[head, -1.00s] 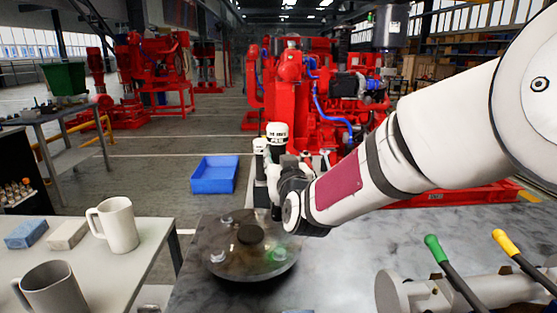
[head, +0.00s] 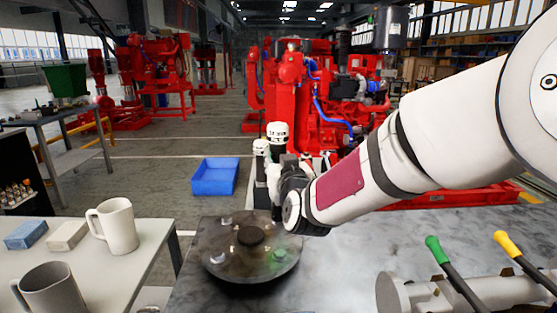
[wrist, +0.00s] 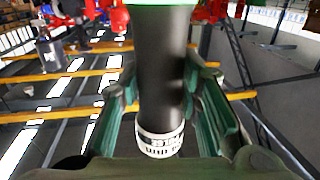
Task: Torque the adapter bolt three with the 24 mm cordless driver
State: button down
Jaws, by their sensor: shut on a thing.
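My gripper (head: 283,180) is beyond the round adapter plate in the head view. In the wrist view my gripper (wrist: 162,90) is shut around a dark cylinder, the cordless driver (wrist: 160,60), with a white lettered band at its near end. A green glow crosses its far end. In the head view a white-and-black top (head: 277,136), seemingly the driver's, rises above the gripper. The adapter plate (head: 240,270) lies on the grey bench, with a dark hub (head: 250,235) and bolts at the far left (head: 227,219), near left (head: 216,257) and right (head: 279,254). The right bolt glows green. The driver's socket is hidden.
A similar white-topped item (head: 260,148) stands left of the driver. A side table (head: 150,235) holds two mugs and two blocks. Green-handled (head: 433,244) and yellow-handled (head: 505,241) tools are at front right. A blue bin (head: 214,177) is on the floor. Red pumpsets stand behind.

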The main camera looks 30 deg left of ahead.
jog(key=shift+f+b, duration=0.4)
jog(key=shift+f, duration=0.05)
dwell(0.9)
